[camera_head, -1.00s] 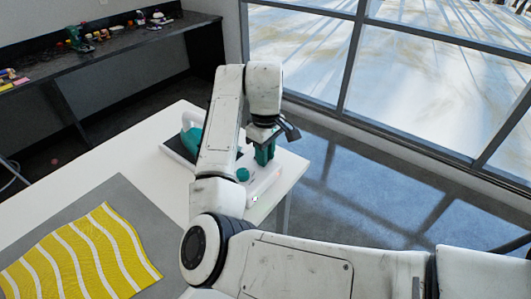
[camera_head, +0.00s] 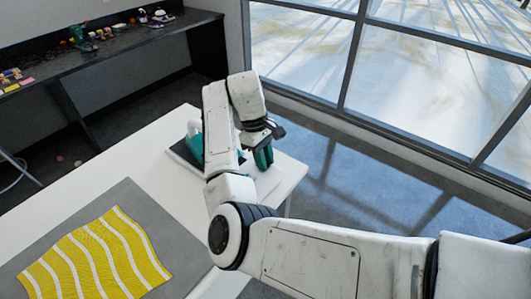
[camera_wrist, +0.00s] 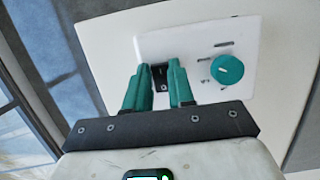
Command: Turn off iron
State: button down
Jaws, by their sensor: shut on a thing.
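The iron (camera_head: 194,137), white and teal, rests on a dark pad at the far left part of the white table, partly behind my arm. A white control box (camera_wrist: 205,48) with a teal round knob (camera_wrist: 227,69) fills the middle of the wrist view. In the head view my arm hides much of this box. A small black switch (camera_wrist: 160,78) on the box sits between the teal fingers of my gripper (camera_wrist: 160,70). My gripper is shut on it, left of the knob. In the head view my gripper (camera_head: 263,158) is over the table's right end.
The white table (camera_head: 130,150) bears a grey mat (camera_head: 185,255) with a yellow and white striped cloth (camera_head: 95,258). A dark bench (camera_head: 110,48) with several small things stands along the back wall. Large windows are at the right, with open floor before them.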

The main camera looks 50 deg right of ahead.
jog(key=c, duration=1)
grip_release()
jog(key=shift+o, duration=0.2)
jog(key=shift+r, duration=0.1)
jog(key=p+v, duration=0.1)
jog(key=v, duration=0.9)
jog(key=shift+r+p, duration=0.3)
jog(key=shift+p, duration=0.1)
jog(key=shift+w, duration=0.1)
